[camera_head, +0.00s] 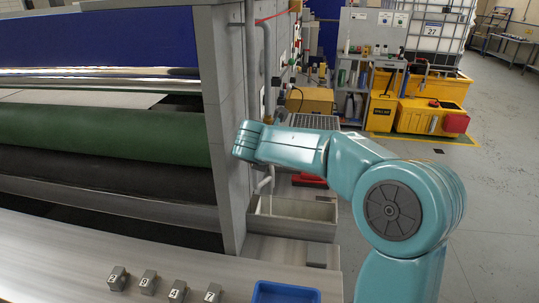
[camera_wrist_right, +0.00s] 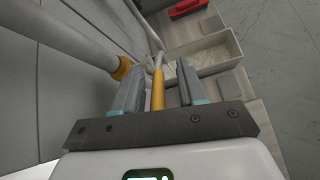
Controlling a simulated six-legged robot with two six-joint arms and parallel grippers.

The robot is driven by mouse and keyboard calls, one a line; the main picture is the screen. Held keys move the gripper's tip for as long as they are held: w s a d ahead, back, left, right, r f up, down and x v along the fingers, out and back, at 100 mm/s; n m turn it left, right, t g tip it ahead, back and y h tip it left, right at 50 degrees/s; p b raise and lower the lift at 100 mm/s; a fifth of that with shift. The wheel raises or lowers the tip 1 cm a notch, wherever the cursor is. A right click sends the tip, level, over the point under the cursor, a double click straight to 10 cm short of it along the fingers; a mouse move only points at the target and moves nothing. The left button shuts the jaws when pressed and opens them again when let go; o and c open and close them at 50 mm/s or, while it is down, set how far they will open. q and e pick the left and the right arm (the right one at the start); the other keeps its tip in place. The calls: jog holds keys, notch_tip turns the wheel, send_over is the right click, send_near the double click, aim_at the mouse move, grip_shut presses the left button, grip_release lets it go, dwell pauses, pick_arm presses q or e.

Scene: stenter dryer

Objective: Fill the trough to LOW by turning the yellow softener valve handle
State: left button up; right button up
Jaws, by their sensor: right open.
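The yellow valve handle (camera_wrist_right: 158,90) shows in the right wrist view as a slim upright bar on a pale pipe. My right gripper (camera_wrist_right: 161,72) is open, with one finger on each side of the handle; I cannot tell whether either finger touches it. The trough (camera_wrist_right: 236,46) is a pale open box beyond the fingers. In the head view the trough (camera_head: 300,228) stands on the floor side of the grey machine panel, below my right arm. There the arm hides the right gripper and the handle. The trough's level is not readable. My left gripper is not in view.
Pipes run down the grey panel (camera_head: 228,130); one has an orange collar (camera_wrist_right: 122,68). A red object (camera_wrist_right: 187,8) lies beyond the trough. A blue tray (camera_head: 286,292) and several numbered grey blocks (camera_head: 148,280) are on the near ledge. Open floor lies right.

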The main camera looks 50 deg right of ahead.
jog(key=shift+a+r, duration=0.1)
jog(key=shift+a, duration=0.1)
jog(key=b+v, duration=0.2)
jog(key=v, duration=1.4)
jog(key=shift+s+b, duration=0.2)
jog(key=shift+b, duration=0.1)
jog(key=shift+d, duration=0.1)
dwell(0.5)
